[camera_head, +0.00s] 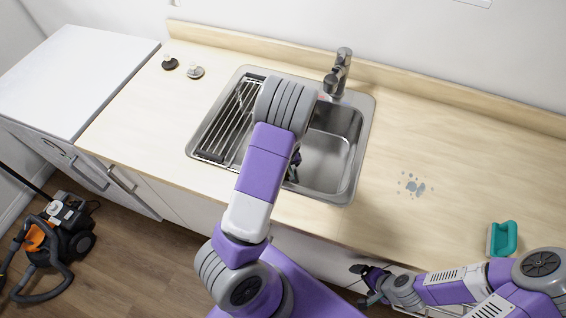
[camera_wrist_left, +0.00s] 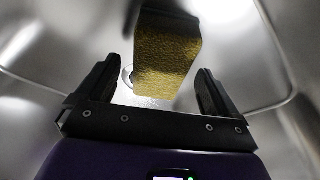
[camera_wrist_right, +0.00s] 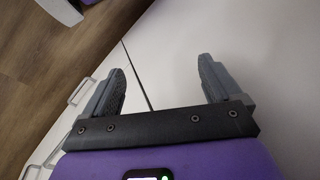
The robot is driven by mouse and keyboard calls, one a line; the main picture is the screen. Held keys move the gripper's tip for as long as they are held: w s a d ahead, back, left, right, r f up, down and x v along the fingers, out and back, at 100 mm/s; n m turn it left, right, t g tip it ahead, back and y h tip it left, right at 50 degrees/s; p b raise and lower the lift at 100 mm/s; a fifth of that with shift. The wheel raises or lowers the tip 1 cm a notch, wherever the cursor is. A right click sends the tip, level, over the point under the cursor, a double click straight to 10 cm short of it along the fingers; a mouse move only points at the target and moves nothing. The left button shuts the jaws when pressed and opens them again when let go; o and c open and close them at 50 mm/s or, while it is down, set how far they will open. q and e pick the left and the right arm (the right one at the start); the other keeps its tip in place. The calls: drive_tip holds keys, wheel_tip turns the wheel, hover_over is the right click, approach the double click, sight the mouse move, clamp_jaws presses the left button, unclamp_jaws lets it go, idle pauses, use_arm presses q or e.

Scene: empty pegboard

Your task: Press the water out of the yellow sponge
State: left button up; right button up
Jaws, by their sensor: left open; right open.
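The yellow sponge (camera_wrist_left: 166,60) shows in the left wrist view, inside the metal sink (camera_head: 325,160). It lies ahead of my left gripper (camera_wrist_left: 158,92), roughly between the lines of its two fingers. The left fingers are spread apart, and I cannot tell whether the sponge reaches between them. In the head view my left arm hides the sponge and most of the left gripper. My right gripper (camera_head: 364,284) is open and empty, low in front of the counter. In the right wrist view its fingers (camera_wrist_right: 162,85) are apart before the white cabinet fronts.
A drying rack (camera_head: 228,122) covers the left part of the sink. The faucet (camera_head: 338,72) stands behind it. A teal brush (camera_head: 502,238) lies at the counter's right, near a wet patch (camera_head: 414,187). Two small stoppers (camera_head: 195,72) sit at the back left.

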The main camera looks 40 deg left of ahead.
use_arm(q)
drive_tip(key=shift+s+d, duration=0.2)
drive_tip(key=shift+s, duration=0.3)
drive_tip(key=r+p, duration=0.1)
drive_tip(key=r, duration=0.3)
drive_tip(key=r+p, duration=0.1)
drive_tip(key=r, duration=0.3)
drive_tip(key=shift+w+r, duration=0.2)
drive_tip(key=shift+r, duration=0.1)
drive_tip(key=shift+w+a+r, duration=0.2)
drive_tip(key=shift+w+r, duration=0.05)
drive_tip(key=shift+r, duration=0.5)
